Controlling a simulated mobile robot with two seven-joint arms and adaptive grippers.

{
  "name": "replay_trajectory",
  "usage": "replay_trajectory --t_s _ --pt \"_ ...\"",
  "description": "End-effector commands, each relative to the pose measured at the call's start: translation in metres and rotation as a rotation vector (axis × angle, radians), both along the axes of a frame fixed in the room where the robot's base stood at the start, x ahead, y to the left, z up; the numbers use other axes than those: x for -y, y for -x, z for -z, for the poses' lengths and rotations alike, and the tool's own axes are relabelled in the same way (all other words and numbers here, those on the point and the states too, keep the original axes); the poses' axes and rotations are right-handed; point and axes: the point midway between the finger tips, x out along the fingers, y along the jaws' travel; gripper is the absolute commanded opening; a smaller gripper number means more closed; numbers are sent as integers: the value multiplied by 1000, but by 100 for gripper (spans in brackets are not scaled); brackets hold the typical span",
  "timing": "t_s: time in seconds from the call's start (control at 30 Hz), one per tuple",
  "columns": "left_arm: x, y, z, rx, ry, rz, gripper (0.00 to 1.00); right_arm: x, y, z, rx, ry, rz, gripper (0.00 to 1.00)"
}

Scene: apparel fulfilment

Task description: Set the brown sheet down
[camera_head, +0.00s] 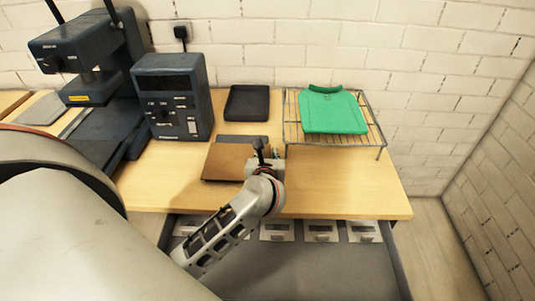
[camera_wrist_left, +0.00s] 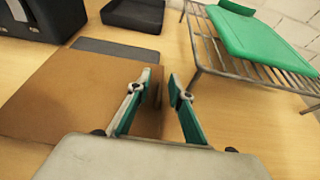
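The brown sheet (camera_head: 226,163) lies flat, as far as I can see, on the wooden table. In the left wrist view the brown sheet (camera_wrist_left: 70,95) fills the left side, and its right edge runs below the gap between my fingers. My left gripper (camera_head: 264,156) is at the sheet's right edge. In the wrist view the fingers of the left gripper (camera_wrist_left: 165,82) stand apart with a clear gap, and nothing is pinched between them. Part of the sheet is hidden behind the left finger and the gripper body. My right gripper is not in view.
A grey flat piece (camera_wrist_left: 115,48) lies just behind the sheet. A black tray (camera_head: 247,103) stands behind. A wire rack (camera_head: 372,128) holding a green shirt-shaped board (camera_head: 332,110) stands right. A dark control box (camera_head: 172,92) and press (camera_head: 90,60) stand left. The table's front right (camera_head: 345,190) is clear.

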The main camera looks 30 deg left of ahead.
Motion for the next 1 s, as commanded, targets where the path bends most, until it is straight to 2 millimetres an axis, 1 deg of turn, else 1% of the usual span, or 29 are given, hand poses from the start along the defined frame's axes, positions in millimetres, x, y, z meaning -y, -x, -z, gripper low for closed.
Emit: replay_trajectory --t_s 0.13,0.2,0.27,0.37,0.5,0.7,0.83,1.0 --pt "0 0 -2 0 0 0 21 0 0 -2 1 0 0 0" --pt "0 0 -6 1 0 0 21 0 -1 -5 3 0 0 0" --pt "4 6 -6 0 2 1 21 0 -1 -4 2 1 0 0" --pt "12 20 -12 0 3 1 21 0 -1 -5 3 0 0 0" --pt "27 44 -24 -1 5 1 21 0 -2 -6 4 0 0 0" --pt "45 74 -38 -1 5 1 21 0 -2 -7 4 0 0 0" --pt "53 87 -45 -1 2 1 21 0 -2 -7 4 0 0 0" --pt "57 95 -49 -1 2 1 21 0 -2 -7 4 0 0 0"
